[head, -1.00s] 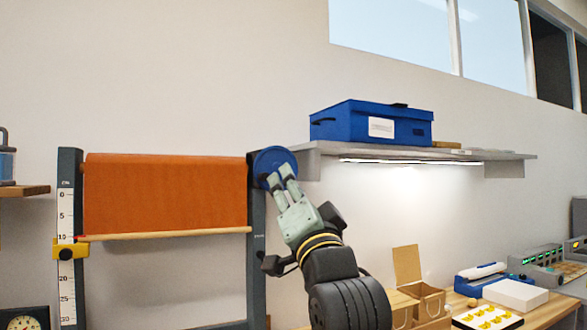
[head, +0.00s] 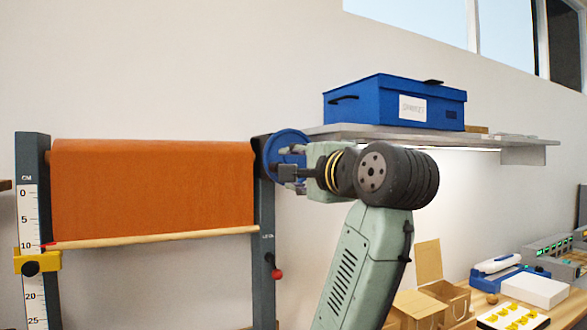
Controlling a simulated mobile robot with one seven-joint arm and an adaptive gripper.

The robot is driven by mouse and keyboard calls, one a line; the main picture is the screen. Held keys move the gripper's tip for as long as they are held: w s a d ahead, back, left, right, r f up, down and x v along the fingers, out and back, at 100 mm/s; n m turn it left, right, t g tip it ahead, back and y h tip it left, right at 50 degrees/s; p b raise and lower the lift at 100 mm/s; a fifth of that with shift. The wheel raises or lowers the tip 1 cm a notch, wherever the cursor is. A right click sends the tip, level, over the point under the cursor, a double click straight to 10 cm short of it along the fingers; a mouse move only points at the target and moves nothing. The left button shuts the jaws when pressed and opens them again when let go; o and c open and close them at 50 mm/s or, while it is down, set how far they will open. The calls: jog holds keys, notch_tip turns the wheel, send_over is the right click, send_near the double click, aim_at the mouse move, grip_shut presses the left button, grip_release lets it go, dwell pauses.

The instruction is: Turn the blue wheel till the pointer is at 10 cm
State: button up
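The blue wheel (head: 270,152) is at the right end of the roller at the top of a dark frame. An orange cloth (head: 150,190) hangs from the roller, with a wooden bar (head: 150,236) along its lower edge. A small red pointer (head: 47,244) at the bar's left end is at about the 10 mark on the white cm scale (head: 30,212). My gripper (head: 290,162) is at the wheel's face from the right and covers part of it. Whether its fingers are closed on the wheel is hidden.
A yellow slider (head: 52,260) with a black knob sits on the scale just below the pointer. A red-knobbed lever (head: 277,273) is on the right post. A shelf (head: 375,131) with a blue box (head: 350,107) is above right of my arm.

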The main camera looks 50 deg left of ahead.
jog(key=shift+p+x, duration=0.55)
jog(key=shift+x, duration=3.15)
jog(key=c, duration=0.9)
jog(key=shift+c, duration=0.2)
jog(key=shift+w+f, duration=0.1)
jog(key=shift+f, duration=0.2)
jog(key=o, duration=1.2)
